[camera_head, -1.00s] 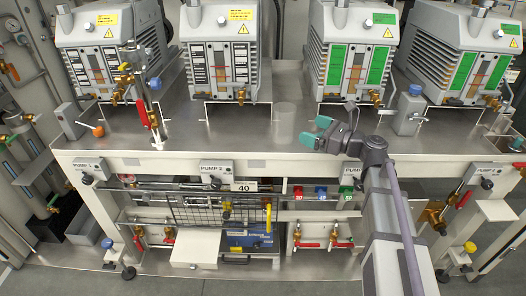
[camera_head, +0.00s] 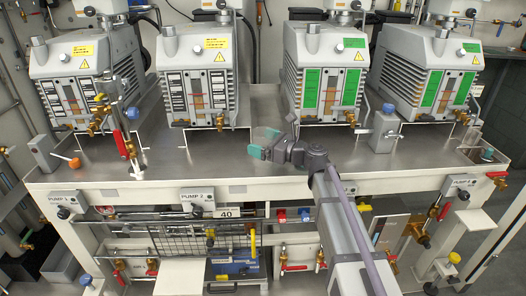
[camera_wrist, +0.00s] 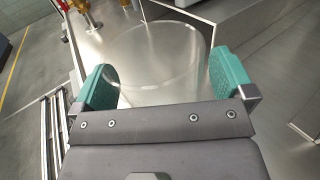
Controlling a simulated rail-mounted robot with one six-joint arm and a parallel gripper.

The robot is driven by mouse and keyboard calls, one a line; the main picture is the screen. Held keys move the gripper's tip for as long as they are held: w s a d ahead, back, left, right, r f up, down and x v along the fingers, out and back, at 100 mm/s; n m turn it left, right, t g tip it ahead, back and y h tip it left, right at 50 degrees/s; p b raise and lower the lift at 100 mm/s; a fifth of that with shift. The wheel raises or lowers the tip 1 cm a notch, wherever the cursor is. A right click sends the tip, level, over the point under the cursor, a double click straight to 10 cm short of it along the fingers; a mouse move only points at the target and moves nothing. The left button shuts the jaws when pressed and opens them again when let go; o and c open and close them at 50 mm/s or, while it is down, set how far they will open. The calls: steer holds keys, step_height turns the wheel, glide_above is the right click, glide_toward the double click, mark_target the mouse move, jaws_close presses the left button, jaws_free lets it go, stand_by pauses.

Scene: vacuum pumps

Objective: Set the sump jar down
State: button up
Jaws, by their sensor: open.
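The sump jar is a clear, see-through cylinder (camera_head: 264,132) on the steel bench top (camera_head: 215,160), in front of the gap between the middle two pumps. It is faint in the head view. In the wrist view the clear jar (camera_wrist: 156,55) shows between and beyond my two teal fingers, its outline reaching close to the left one. My gripper (camera_head: 261,143) is open, low over the bench at the jar. It also fills the lower wrist view (camera_wrist: 165,80). I cannot tell whether either finger touches the jar.
Several pumps stand along the back, including one behind and left (camera_head: 200,75) and one behind and right (camera_head: 322,75). A blue-topped grey block (camera_head: 384,130) stands to the right. A brass valve with a red handle (camera_head: 125,140) rises at the left. Bench left of the jar is clear.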

steer(key=c, duration=1.1)
step_height(320, 180, up, 10)
steer(key=p, duration=1)
